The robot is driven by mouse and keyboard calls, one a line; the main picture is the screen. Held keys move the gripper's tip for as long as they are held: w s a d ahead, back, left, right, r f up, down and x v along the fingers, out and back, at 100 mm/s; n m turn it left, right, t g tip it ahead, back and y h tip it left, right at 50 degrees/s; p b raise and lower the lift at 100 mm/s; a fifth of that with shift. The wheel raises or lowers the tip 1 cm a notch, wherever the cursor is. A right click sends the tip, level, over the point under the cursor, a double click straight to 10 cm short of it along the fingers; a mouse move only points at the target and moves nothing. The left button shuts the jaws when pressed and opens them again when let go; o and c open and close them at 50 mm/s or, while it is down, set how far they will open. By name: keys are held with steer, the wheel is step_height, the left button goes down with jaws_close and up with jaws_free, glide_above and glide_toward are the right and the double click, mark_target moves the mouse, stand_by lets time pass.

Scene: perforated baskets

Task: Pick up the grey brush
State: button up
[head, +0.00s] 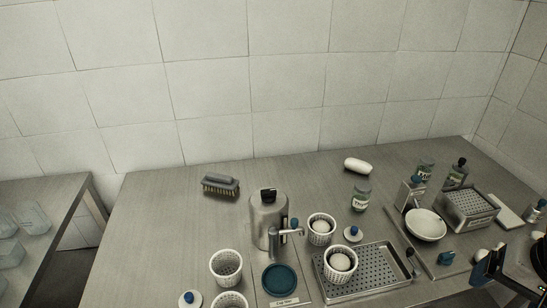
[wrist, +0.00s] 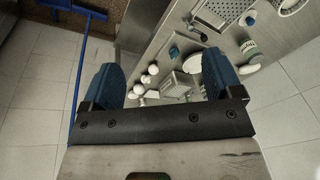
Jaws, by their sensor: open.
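The grey brush (head: 220,185) lies on the metal table at its back left, bristles facing down toward the front, apart from the other objects. It does not show in the wrist view. My gripper (head: 497,268) is at the far right front edge of the head view, well away from the brush. In the wrist view my gripper's two blue fingers (wrist: 160,85) are spread apart with nothing between them at the tips.
A steel dispenser (head: 268,222) stands right of the brush. White perforated baskets (head: 226,268), a perforated tray (head: 345,290), a white bowl (head: 425,225), a jar (head: 361,197) and bottles crowd the middle and right. The table's left side is clear.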

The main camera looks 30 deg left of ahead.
steer(key=w+a+f+m+g+y, duration=0.1)
steer(key=w+a+y, duration=0.1)
steer(key=w+a, duration=0.4)
steer(key=w+a+m+g+y, duration=0.15)
steer(key=w+a, duration=0.25)
steer(key=a, duration=0.5)
steer(key=m+g+y, duration=0.3)
steer(key=m+y, duration=0.3)
steer(key=m, duration=0.1)
glide_toward(234, 184)
steer(key=d+r, duration=0.6)
steer(key=d, duration=0.6)
steer(key=a+f+m, duration=0.1)
steer(key=a+f, duration=0.2)
steer(key=a, duration=0.2)
steer(key=a+f+m+y, duration=0.1)
steer(key=a+f, duration=0.2)
steer(key=a, duration=0.2)
steer(key=s+a+f+m+y, duration=0.1)
steer(key=a+f+m, duration=0.1)
steer(key=a, duration=0.3)
steer(key=shift+a+f+g, duration=0.1)
steer(key=shift+f+g, duration=0.15)
steer(key=shift+f, duration=0.35)
steer(key=shift+s+a+f, duration=0.1)
steer(key=shift+a+f, duration=0.1)
steer(key=shift+a, duration=0.1)
steer(key=shift+a, duration=0.1)
